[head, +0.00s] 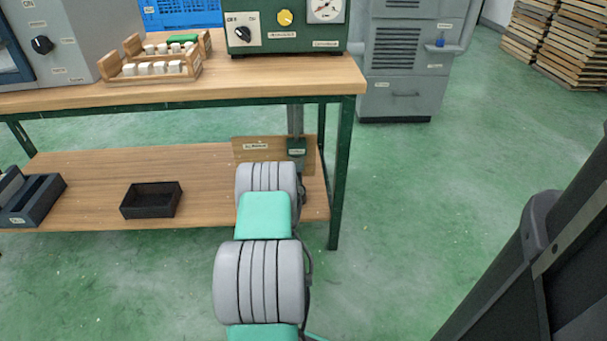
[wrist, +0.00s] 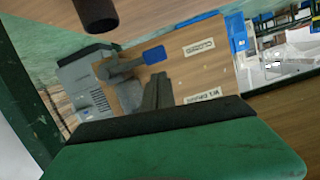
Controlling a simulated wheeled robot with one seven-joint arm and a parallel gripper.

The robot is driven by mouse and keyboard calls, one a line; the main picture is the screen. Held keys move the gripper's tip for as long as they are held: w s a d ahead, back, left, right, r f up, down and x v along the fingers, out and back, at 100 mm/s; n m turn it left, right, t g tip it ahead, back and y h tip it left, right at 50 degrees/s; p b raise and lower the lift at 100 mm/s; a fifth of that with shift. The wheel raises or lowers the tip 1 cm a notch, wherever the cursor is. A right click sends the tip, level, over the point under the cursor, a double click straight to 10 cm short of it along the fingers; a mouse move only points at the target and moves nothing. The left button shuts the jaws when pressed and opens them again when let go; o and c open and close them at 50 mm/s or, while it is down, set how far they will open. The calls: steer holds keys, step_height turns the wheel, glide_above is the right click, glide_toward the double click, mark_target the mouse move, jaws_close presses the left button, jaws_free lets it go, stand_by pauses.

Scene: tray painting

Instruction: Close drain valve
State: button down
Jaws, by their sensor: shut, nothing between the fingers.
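The drain valve shows in the wrist view as a grey metal body (wrist: 128,92) with a lever ending in a blue grip (wrist: 154,55). It stands in front of a labelled wooden panel (wrist: 197,70). My gripper (wrist: 158,77) is shut and empty, its grey fingers rising beyond the green hand in the foreground. The fingertips appear just below the blue grip in the picture; I cannot tell whether they touch. In the head view my arm hides the gripper and the valve. The panel (head: 247,143) shows there behind my arm, on the lower shelf.
A workbench (head: 200,80) stands over the lower shelf (head: 100,170), with a green leg (head: 342,170) at right. A black bin (head: 151,200) lies on the shelf. A vertical pipe (head: 295,120) and small green box (head: 297,146) are near the panel.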

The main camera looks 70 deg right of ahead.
steer(key=shift+w+a+f+b, duration=0.15)
steer(key=shift+w+f+b, duration=0.1)
steer(key=shift+f+b, duration=0.25)
steer(key=shift+a+f, duration=0.1)
steer(key=shift+f, duration=0.15)
step_height(320, 180, up, 6)
steer(key=f+p, duration=0.1)
steer(key=p, duration=0.3)
steer(key=p+v, duration=0.2)
steer(key=v, duration=0.7)
steer(key=shift+a+f, duration=0.2)
steer(key=shift+a, duration=0.2)
